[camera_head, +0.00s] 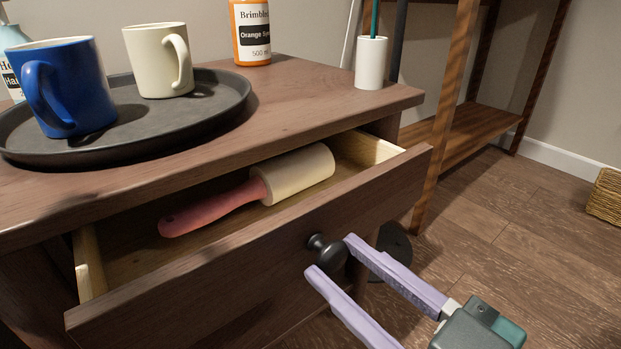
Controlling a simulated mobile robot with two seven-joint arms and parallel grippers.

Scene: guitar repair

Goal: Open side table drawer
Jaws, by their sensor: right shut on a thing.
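The side table (310,98) is dark wood and fills the left and middle of the view. Its drawer (215,290) stands partly pulled out, with its inside showing. A round black knob (327,252) sits on the drawer front. My right gripper (330,256) reaches in from the lower right, its two purple fingers on either side of the knob and shut on it. A mallet (297,174) with a pale head and a pink handle lies in the drawer. My left gripper is not in view.
A wooden shelf (445,112) stands behind right.

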